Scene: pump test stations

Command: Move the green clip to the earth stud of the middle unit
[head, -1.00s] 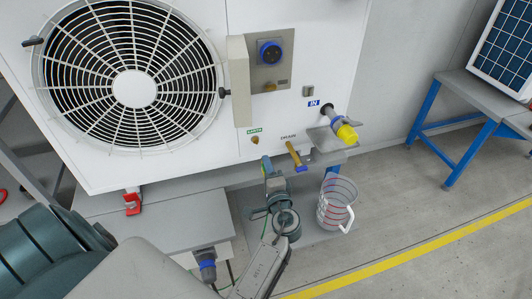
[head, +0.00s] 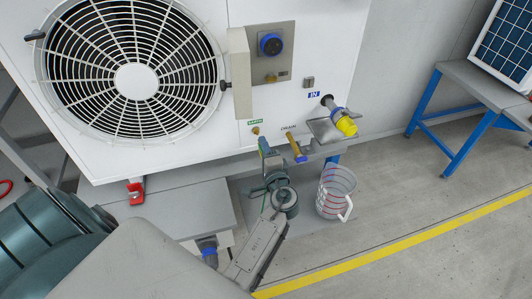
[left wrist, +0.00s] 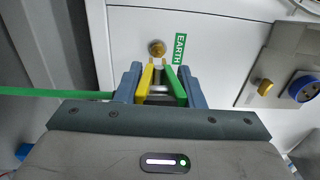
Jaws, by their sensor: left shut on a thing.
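The green-and-yellow clip (left wrist: 163,84) is between the blue-grey fingers of my left gripper (left wrist: 158,86), which is shut on it. A green cable (left wrist: 60,92) runs from it to the left. The brass earth stud (left wrist: 156,47) is just beyond the clip's tips, beside the green EARTH label; the tips look close to it but apart. In the head view, the stud (head: 255,131) is on the white unit's front panel (head: 225,165), and my left gripper (head: 264,147) is just below and right of it. The clip is mostly hidden there. My right gripper is not in view.
A brass drain valve (head: 294,147) with a blue end sticks out just right of my left gripper. Further right are a yellow-ended inlet fitting (head: 346,126) and a measuring jug (head: 336,193). A grey box edge (head: 239,75) juts out above the stud.

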